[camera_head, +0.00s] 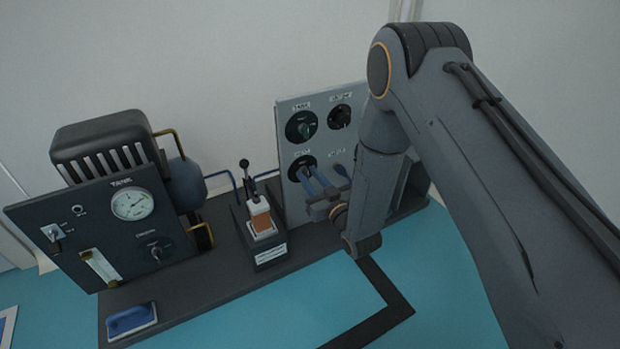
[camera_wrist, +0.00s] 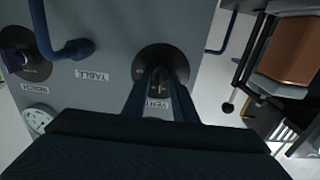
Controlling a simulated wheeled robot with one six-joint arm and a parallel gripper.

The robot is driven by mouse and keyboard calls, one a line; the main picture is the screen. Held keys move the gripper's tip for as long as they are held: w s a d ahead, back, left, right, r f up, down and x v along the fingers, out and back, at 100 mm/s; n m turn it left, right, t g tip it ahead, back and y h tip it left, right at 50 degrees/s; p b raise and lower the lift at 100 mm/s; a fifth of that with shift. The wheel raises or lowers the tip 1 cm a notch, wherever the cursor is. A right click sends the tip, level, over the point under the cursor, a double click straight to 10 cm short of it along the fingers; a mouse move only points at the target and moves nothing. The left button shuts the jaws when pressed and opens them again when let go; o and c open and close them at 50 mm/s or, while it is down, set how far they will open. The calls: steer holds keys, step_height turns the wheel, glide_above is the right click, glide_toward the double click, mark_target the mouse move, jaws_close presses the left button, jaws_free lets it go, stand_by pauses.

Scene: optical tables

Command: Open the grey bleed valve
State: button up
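A grey panel (camera_head: 291,103) carries several dark round valve knobs; the small labels are hard to read in the head view. My gripper (camera_head: 311,177) is in front of the lower left knob (camera_head: 302,163). In the wrist view, my gripper's (camera_wrist: 161,84) two blue fingers stand apart on either side of the handle of a dark round knob (camera_wrist: 150,58), whose label seems to read VENT. Whether they touch the handle I cannot tell. My gripper partly hides this knob. I cannot make out which knob is the grey bleed valve.
A tank panel (camera_head: 102,232) with a gauge (camera_head: 132,204) and a knob (camera_head: 155,250) stands left. A lever device (camera_head: 262,224) stands between the panels. In the wrist view, a second knob (camera_wrist: 22,62) and a blue pipe (camera_wrist: 66,50) are left of my fingers. The teal tabletop (camera_head: 300,310) is mostly clear.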

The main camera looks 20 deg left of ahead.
jaws_close()
steer(key=shift+m+p, duration=0.3)
steer(key=shift+w+d+f+m+p, duration=0.1)
steer(key=shift+m+p, duration=2.5)
steer(key=shift+m, duration=1.75)
steer(key=shift+w+d+f+m+p, duration=0.1)
steer(key=shift+m+p, duration=2.45)
steer(key=shift+m, duration=1.8)
